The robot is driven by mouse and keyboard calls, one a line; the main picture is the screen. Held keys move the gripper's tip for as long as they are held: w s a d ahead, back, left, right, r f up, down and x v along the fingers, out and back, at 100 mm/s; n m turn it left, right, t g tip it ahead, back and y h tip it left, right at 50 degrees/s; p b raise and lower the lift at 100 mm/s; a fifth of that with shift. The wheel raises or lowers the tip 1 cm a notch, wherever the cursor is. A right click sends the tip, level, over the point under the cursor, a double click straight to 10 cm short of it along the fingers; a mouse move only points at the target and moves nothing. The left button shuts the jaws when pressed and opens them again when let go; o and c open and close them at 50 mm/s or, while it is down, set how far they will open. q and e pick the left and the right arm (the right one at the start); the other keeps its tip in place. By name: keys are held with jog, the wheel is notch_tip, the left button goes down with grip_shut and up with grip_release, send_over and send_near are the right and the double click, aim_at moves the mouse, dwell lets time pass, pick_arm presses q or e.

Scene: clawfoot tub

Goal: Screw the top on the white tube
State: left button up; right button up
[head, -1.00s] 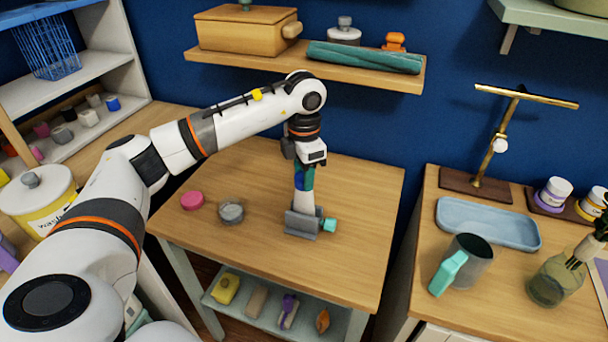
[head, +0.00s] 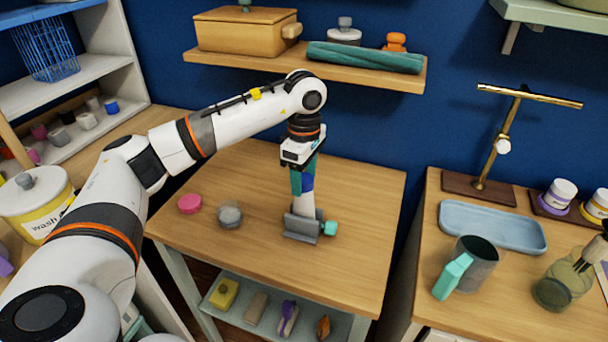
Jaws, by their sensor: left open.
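The white tube (head: 303,206) stands upright in a grey holder (head: 298,228) with a teal knob (head: 330,228) on the small wooden table. A blue top (head: 307,182) sits at the tube's upper end; whether it is seated or threaded cannot be told. My left gripper (head: 303,182) points straight down over the tube, its teal fingers open at the blue top. The near finger hides part of the top, and any contact is unclear. My right gripper is not clearly seen.
A pink lid (head: 190,203) and a grey lid (head: 230,214) lie left of the holder. A wall shelf (head: 310,66) hangs behind my left arm. On the right counter are a blue tray (head: 490,226), a mug (head: 472,262) and a glass bottle (head: 553,288). The table's right side is clear.

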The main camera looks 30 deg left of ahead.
pick_arm(q)
jog(key=shift+r, duration=0.1)
jog(key=shift+r+p, duration=2.05)
jog(key=shift+r, duration=0.95)
jog(key=shift+r, duration=0.1)
jog(key=shift+r, duration=0.3)
notch_tip(320, 180, up, 11)
